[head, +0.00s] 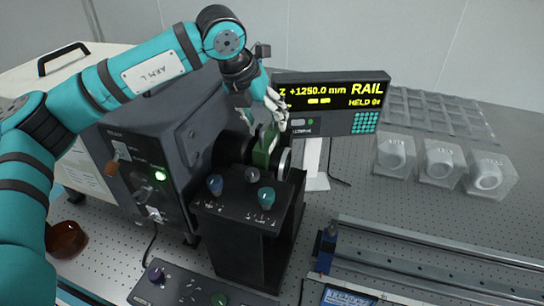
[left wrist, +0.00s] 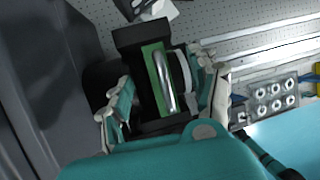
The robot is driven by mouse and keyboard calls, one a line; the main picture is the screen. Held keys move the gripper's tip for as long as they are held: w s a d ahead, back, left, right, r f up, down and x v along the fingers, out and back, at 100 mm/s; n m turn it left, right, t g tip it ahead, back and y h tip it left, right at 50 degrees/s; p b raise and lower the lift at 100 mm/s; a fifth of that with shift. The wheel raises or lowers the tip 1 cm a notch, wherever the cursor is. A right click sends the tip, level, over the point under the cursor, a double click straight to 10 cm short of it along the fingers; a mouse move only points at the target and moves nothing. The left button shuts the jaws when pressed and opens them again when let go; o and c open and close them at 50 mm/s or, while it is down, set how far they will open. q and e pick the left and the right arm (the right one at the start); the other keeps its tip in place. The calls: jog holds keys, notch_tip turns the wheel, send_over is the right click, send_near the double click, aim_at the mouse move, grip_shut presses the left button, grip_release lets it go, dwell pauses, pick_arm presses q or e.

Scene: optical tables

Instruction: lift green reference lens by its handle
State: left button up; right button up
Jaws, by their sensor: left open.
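The green reference lens (head: 262,153) sits in a dark mount in front of the black instrument housing. In the left wrist view the green lens body (left wrist: 152,75) carries a curved metal handle (left wrist: 163,82) on its top. My left gripper (head: 268,108) is above the lens in the head view, pointing down. In the left wrist view my left gripper (left wrist: 165,82) is open, with one finger on each side of the green lens and its handle. The fingers appear apart from the handle. The gripper hides part of the lens top in the head view. My right gripper is not in view.
A black control box (head: 245,215) with several knobs stands in front of the lens. A display reading RAIL (head: 335,103) is behind it. Clear cases (head: 440,163) with round parts stand at right. A metal rail (head: 430,260) runs along the front right. Perforated table (head: 350,200) is bare between.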

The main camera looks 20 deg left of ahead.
aim_at(268, 133)
pick_arm(q)
jog(key=shift+f+p, duration=0.3)
jog(key=shift+f, duration=0.15)
jog(key=x, duration=0.1)
jog(key=p+x, duration=0.1)
jog(key=x, duration=0.1)
jog(key=p+x, duration=0.1)
jog(key=shift+s+a+f, duration=0.1)
jog(key=shift+a+f, duration=0.15)
jog(key=shift+f, duration=0.25)
grip_shut()
